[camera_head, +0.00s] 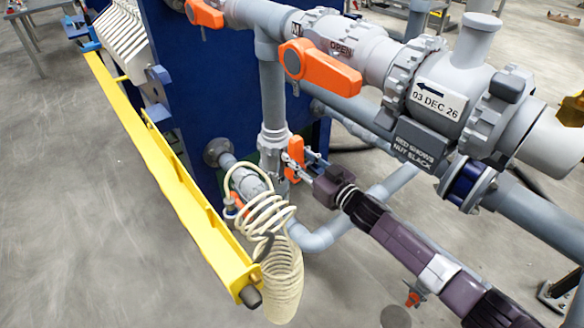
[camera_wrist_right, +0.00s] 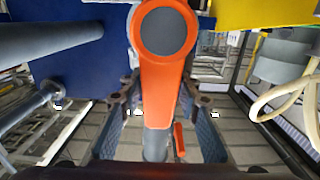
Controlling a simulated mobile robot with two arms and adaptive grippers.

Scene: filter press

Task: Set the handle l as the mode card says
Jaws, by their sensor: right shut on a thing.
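My right gripper (camera_head: 303,163) is shut on an orange valve handle (camera_head: 294,152) on the lower pipework beside the blue press. In the right wrist view the same orange handle (camera_wrist_right: 166,80) hangs down from its round hub, with a finger on each side. Another, larger orange handle (camera_head: 325,70) sits on the upper pipe next to the word OPEN, and another (camera_head: 205,14) is at the top. No label tells which one is handle l. I see no mode card. My left gripper is not in view.
The blue press body (camera_head: 200,75) stands behind the handle. A yellow rail (camera_head: 190,190) and a coiled cream hose (camera_head: 275,265) lie to the left. Grey pipes with a dated tag (camera_head: 438,98) and a nut-slack sign (camera_head: 420,143) fill the upper right. The floor at lower left is clear.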

